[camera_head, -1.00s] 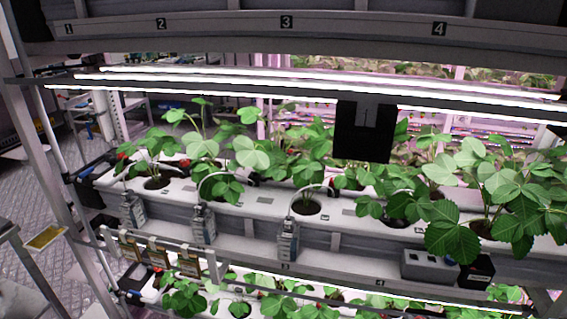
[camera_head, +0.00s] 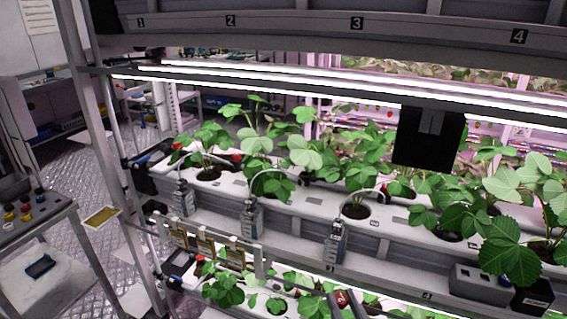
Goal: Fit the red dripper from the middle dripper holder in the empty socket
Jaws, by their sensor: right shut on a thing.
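My right gripper (camera_head: 342,305) shows at the bottom edge, right of the middle, in front of the lower row of plants. It is shut on a small red piece (camera_head: 342,297), which looks like the red dripper; it is small and partly covered by the fingers. My left gripper is not in view. A side table (camera_head: 52,222) at the left edge carries several small red, yellow and dark pieces (camera_head: 25,209) that may be drippers in holders. I cannot tell which socket is empty.
A white planting gutter (camera_head: 290,205) with strawberry plants crosses the rack. Grey tube-fed units (camera_head: 252,218) hang on its front. A grey box (camera_head: 481,285) and a black box (camera_head: 535,297) are at the right. A rail with small cards (camera_head: 205,246) is at the lower left. Floor shows at left.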

